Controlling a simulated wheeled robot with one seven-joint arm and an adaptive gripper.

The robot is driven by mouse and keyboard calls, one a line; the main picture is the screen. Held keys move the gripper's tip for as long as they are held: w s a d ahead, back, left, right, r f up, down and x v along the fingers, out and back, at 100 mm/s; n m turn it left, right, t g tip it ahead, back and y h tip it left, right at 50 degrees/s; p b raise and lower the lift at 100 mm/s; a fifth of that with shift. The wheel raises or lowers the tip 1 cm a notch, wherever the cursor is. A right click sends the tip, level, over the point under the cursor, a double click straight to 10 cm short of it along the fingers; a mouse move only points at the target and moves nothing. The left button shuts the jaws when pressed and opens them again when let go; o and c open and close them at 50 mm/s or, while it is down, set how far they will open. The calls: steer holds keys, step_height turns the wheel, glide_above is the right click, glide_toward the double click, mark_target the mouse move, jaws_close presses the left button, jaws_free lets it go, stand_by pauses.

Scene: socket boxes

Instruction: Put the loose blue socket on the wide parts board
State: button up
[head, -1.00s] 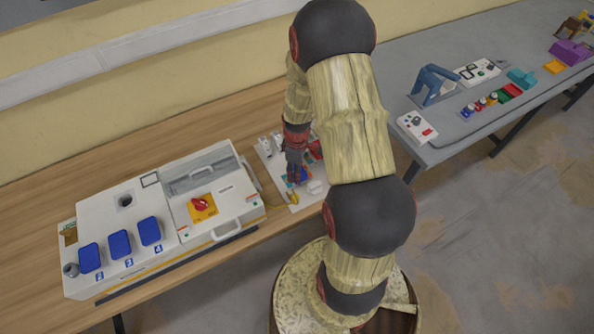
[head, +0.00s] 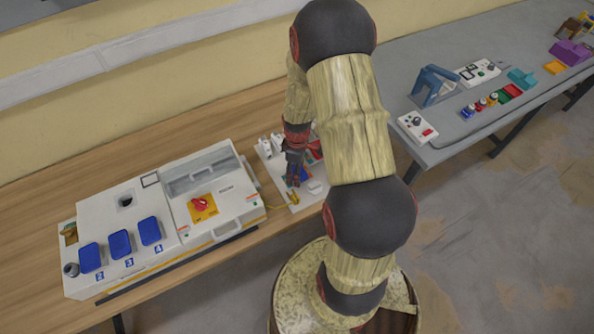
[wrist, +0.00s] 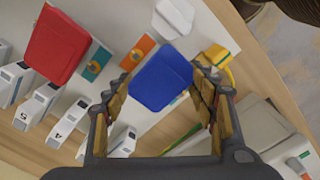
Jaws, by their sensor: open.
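The blue socket (wrist: 162,77) shows in the wrist view as a rounded blue block between the two fingers of my gripper (wrist: 165,78). The fingers are open, one on each side of it, with no clear grip visible. Behind it is a white board (wrist: 118,20) carrying parts; whether the socket rests on it I cannot tell. In the head view the blue socket (head: 306,174) is partly hidden by my gripper (head: 293,180), which is low over the white board (head: 268,165).
A red block (wrist: 57,45) and numbered white parts (wrist: 38,105) stand close left of my gripper in the wrist view. A yellow piece (wrist: 217,55) is at its right. A white console (head: 160,215) with blue pads stands left of the board. A grey table (head: 450,150) is at right.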

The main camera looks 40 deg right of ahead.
steer(key=a+r+m+t+p, duration=0.1)
steer(key=a+r, duration=0.4)
steer(key=r, duration=0.9)
steer(key=a+r+m+t, duration=0.1)
steer(key=a+r, duration=0.3)
steer(key=r, duration=1)
steer(key=s+a+r+m+t, duration=0.3)
steer(key=s+a+r+m, duration=0.1)
steer(key=s+a+r, duration=0.8)
steer(key=shift+t, duration=0.3)
steer(key=shift+w+f, duration=0.1)
